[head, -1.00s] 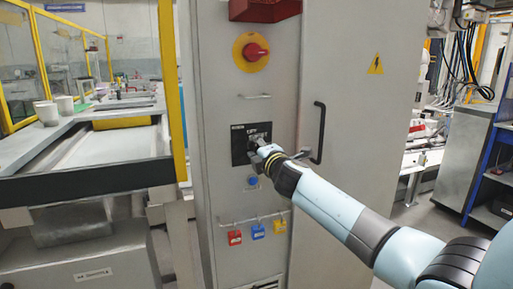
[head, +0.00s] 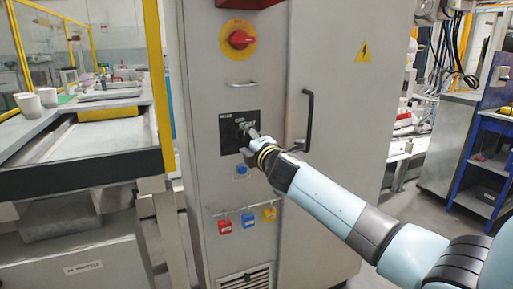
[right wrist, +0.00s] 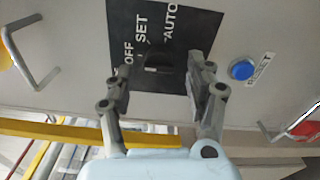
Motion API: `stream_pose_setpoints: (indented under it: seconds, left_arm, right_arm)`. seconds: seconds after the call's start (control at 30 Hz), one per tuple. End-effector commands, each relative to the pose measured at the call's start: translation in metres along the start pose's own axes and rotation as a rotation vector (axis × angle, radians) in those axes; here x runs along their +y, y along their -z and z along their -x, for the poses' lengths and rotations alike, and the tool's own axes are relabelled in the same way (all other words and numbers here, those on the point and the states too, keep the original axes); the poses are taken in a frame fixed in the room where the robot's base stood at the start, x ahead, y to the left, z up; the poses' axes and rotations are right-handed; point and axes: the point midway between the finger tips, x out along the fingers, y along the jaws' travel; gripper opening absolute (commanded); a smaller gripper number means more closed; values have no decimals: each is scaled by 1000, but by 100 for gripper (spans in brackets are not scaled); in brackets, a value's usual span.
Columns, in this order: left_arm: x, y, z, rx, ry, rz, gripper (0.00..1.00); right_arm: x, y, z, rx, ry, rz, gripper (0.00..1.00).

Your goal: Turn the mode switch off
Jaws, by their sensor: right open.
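The mode switch (right wrist: 155,62) is a dark knob on a black panel (head: 228,143) on the grey cabinet's front. In the right wrist view the panel carries the words OFF, SET and AUTO. A small light mark shows on the knob, but I cannot tell which word it points to. My right gripper (right wrist: 160,76) is open, one finger on each side of the knob, with visible gaps; contact is not seen. In the head view the right gripper (head: 247,132) covers much of the panel. My left gripper is not in view.
A blue reset button (head: 242,170) and coloured tags (head: 248,221) are below. A black door handle (head: 309,120) stands to the right. A yellow-framed bench (head: 90,150) is at left.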

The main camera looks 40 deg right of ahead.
Motion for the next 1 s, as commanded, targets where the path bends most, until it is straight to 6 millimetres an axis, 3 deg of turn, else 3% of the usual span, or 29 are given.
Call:
stream_pose_setpoints:
  seconds: [0.2, 0.4, 0.6, 1.0]
  left_arm:
    - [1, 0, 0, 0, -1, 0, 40]
    - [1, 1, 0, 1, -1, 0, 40]
    - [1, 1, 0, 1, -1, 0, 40]
    - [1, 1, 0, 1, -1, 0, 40]
  right_arm:
    - [-2, 1, 52, 2, 2, 2, 55]
    - [-2, 0, 84, 1, 3, 1, 55]
    - [-1, 0, 95, 0, 1, 0, 55]
    - [-1, 0, 94, 0, 1, 0, 55]
